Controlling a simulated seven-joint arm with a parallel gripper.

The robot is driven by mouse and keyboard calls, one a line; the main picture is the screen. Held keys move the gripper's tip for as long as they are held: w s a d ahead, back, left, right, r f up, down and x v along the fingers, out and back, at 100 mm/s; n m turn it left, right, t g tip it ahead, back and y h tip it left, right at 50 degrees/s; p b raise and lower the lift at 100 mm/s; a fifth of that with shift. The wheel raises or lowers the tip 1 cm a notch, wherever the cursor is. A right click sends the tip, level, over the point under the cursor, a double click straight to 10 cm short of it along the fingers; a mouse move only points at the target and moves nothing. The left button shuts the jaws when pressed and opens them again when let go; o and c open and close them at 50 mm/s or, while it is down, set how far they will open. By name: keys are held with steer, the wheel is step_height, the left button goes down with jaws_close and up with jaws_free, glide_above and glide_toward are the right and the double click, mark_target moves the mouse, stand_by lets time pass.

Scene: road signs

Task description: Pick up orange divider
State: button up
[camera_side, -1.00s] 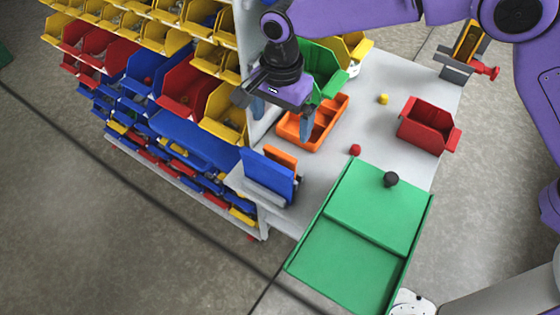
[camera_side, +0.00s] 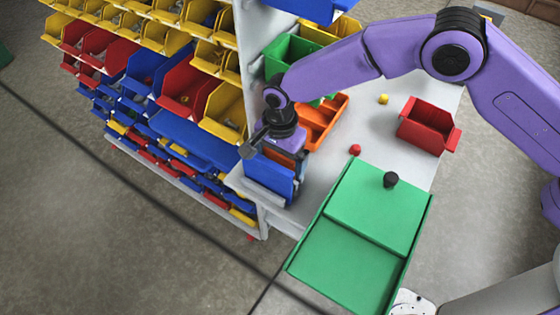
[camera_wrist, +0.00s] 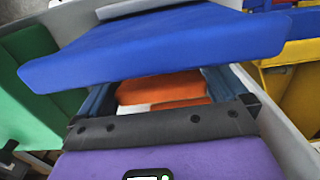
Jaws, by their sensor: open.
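The orange divider (camera_wrist: 160,88) shows in the wrist view as an orange strip between my two blue fingers. In the side view it is almost wholly hidden behind the blue divider (camera_side: 268,180) and my gripper (camera_side: 283,160). The blue divider stands upright in a grey holder at the bench's left edge, and it also spans the top of the wrist view (camera_wrist: 150,45). My gripper is low over the holder, with its jaws open and a finger on either side of the orange strip. I cannot tell whether the fingers touch it.
An orange bin (camera_side: 322,122) and a green bin (camera_side: 290,58) stand behind my gripper. A green tray (camera_side: 365,235) lies at the front right, with a red ball (camera_side: 355,150) near its corner. A red bin (camera_side: 428,128) stands farther right. A shelf of coloured bins is at left.

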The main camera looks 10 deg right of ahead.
steer(key=shift+f, duration=0.25)
steer(key=c, duration=0.8)
steer(key=shift+r, duration=0.1)
